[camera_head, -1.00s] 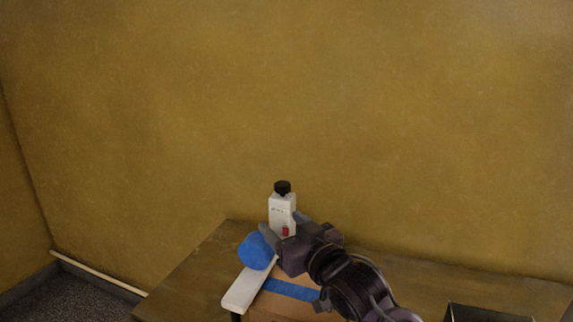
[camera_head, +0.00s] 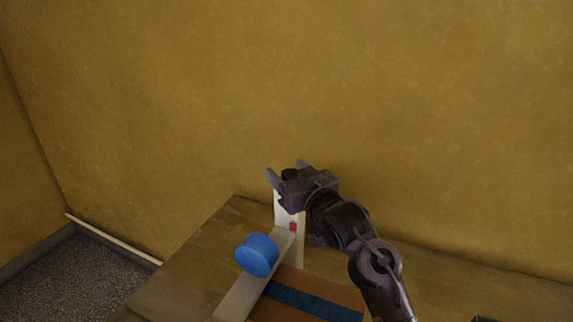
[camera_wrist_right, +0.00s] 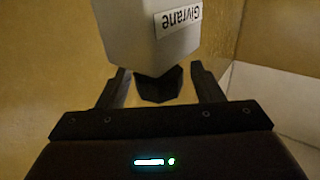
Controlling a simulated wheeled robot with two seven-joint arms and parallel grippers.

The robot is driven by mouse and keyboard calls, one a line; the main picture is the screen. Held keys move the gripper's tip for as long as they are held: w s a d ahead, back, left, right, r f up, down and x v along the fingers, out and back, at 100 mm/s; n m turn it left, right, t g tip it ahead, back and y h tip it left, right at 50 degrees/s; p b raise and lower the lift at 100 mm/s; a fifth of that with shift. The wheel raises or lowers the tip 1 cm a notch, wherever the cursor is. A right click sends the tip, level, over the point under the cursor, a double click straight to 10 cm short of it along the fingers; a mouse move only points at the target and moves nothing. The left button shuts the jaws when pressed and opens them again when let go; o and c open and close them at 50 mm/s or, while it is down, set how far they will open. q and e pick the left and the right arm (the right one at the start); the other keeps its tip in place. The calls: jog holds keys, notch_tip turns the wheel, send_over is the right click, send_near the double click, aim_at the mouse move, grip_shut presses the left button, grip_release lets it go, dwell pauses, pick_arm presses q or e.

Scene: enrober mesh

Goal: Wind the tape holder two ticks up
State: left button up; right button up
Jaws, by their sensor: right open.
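The tape holder is a white upright post (camera_head: 283,208) with a red mark (camera_head: 292,227) on its face, a black knob (camera_head: 290,174) on top and a pale arm (camera_head: 243,290) bearing a blue tape roll (camera_head: 257,256). My right gripper (camera_head: 287,169) is open at the top of the post. In the right wrist view, the black knob (camera_wrist_right: 157,87) lies between the open fingers (camera_wrist_right: 160,72), with a gap on each side. The white post (camera_wrist_right: 150,35) there carries a label reading "Givrane". My gripper partly hides the knob and post top in the head view. My left gripper is out of view.
A brown box (camera_head: 345,296) with a blue strip (camera_head: 310,303) across it lies beside the arm on the wooden table (camera_head: 190,262). A yellow wall (camera_head: 150,110) stands close behind. A dark object (camera_head: 488,319) shows at the lower right edge.

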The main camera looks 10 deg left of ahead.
jog(key=shift+w+a, duration=0.4)
jog(key=shift+w, duration=0.1)
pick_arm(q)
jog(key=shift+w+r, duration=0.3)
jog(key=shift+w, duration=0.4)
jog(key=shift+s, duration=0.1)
pick_arm(e)
jog(key=shift+c, duration=0.7)
jog(key=c, duration=0.8)
pick_arm(q)
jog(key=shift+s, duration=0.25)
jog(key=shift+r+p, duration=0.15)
jog(key=shift+p, duration=0.15)
pick_arm(e)
jog(key=shift+y, duration=0.3)
